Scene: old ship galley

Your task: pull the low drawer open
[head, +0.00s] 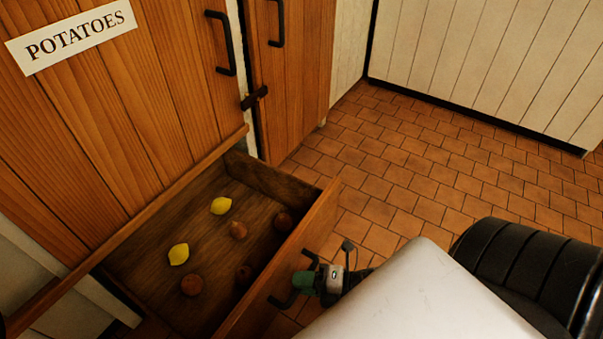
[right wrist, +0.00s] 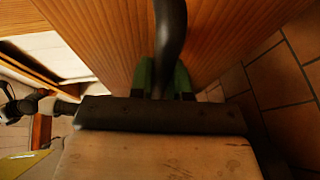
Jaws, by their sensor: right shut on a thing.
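The low drawer (head: 286,260) stands pulled out from the cabinet, so its inside shows in the head view. Two yellow lemons (head: 221,206) and several brown round things (head: 191,285) lie in it. The drawer's front has a dark bar handle (head: 284,302), which also shows in the right wrist view (right wrist: 171,35). My right gripper (head: 308,281) is at the drawer front, its green fingers (right wrist: 163,80) shut around the handle. My left gripper is not in view.
Above the drawer is a wooden door with a POTATOES sign (head: 72,36) and a dark handle (head: 221,43). A second wooden door (head: 290,80) with a latch (head: 254,97) is beside it. The tiled floor (head: 430,160) to the right is clear up to the white panelled wall (head: 490,60).

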